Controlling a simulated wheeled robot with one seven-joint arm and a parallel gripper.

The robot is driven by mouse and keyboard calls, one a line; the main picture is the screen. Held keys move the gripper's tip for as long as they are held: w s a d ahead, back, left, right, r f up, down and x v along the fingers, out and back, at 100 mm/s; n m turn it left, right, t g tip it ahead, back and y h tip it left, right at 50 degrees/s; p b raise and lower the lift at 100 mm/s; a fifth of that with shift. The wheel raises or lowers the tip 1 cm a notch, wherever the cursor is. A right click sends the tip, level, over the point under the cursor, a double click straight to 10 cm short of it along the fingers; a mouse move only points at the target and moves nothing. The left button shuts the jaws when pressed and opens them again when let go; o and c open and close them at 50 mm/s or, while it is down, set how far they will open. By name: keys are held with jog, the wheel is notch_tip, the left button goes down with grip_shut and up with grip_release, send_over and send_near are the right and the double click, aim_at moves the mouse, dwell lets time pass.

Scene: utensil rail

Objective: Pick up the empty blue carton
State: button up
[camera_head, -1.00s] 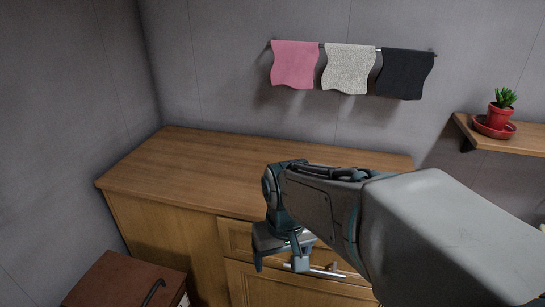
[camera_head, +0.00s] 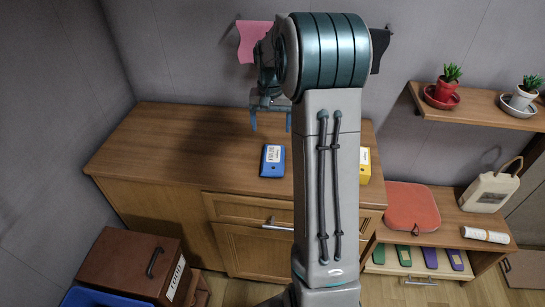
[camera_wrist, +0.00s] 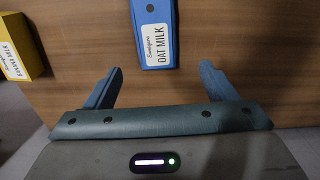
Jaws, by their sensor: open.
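The blue carton (camera_head: 272,161) stands or lies on the wooden counter; its white label shows. In the wrist view the blue carton (camera_wrist: 145,12) is at the top edge, partly cut off, with a label reading "OAT MILK". My gripper (camera_head: 270,120) is above the counter, behind the carton in the picture. In the wrist view my gripper (camera_wrist: 160,72) is open, with bare counter between its fingers. The carton lies just beyond the fingertips, roughly centred between them and not held. I cannot tell whether it is empty.
A yellow carton (camera_head: 365,166) is partly hidden by my arm; it also shows in the wrist view (camera_wrist: 22,45). The counter (camera_head: 150,150) is clear on the left. A shelf (camera_head: 470,104) with potted plants and a low cabinet (camera_head: 445,206) stand at right. A brown box (camera_head: 125,262) is at lower left.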

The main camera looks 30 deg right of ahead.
send_over(273, 155)
jog(key=f, duration=0.6)
jog(key=shift+a+f, duration=0.3)
jog(key=shift+a, duration=0.05)
jog(key=f, duration=0.2)
jog(key=d+f, duration=0.1)
jog(key=f, duration=0.1)
jog(key=shift+p, duration=0.3)
jog(key=shift+f, duration=0.65)
jog(key=c, duration=1.1)
